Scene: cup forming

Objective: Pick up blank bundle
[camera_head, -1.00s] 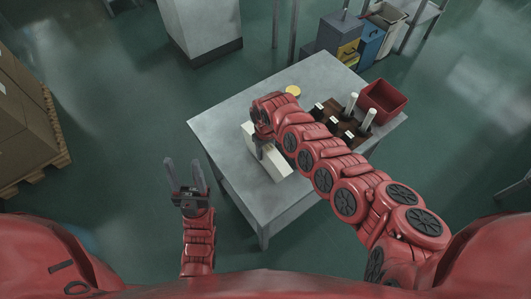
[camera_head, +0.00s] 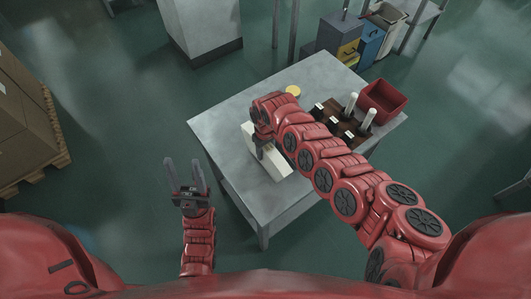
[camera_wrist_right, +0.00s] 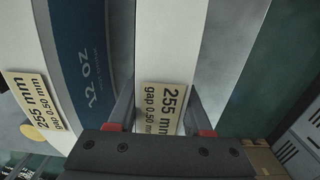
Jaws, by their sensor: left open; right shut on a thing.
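A white blank bundle (camera_head: 283,167) is on the grey table (camera_head: 215,120), partly hidden by my right arm. My right gripper (camera_head: 262,143) is at the bundle from above. In the right wrist view my right gripper (camera_wrist_right: 162,88) has a finger on each side of a white strip (camera_wrist_right: 165,35) with a "255 mm, gap 0.50 mm" label (camera_wrist_right: 163,108). To its left is a dark blue "12 oz" band (camera_wrist_right: 80,45), with a second 255 mm label (camera_wrist_right: 38,100) further left. My left gripper (camera_head: 184,172) is open and empty, left of the table.
A yellow disc (camera_head: 293,90) is on the table behind my right gripper. A brown rack (camera_head: 335,122) with white rods and a red bin (camera_head: 383,102) stand at the table's right side. Boxes (camera_head: 22,120) on a pallet are far left. The table's left part is clear.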

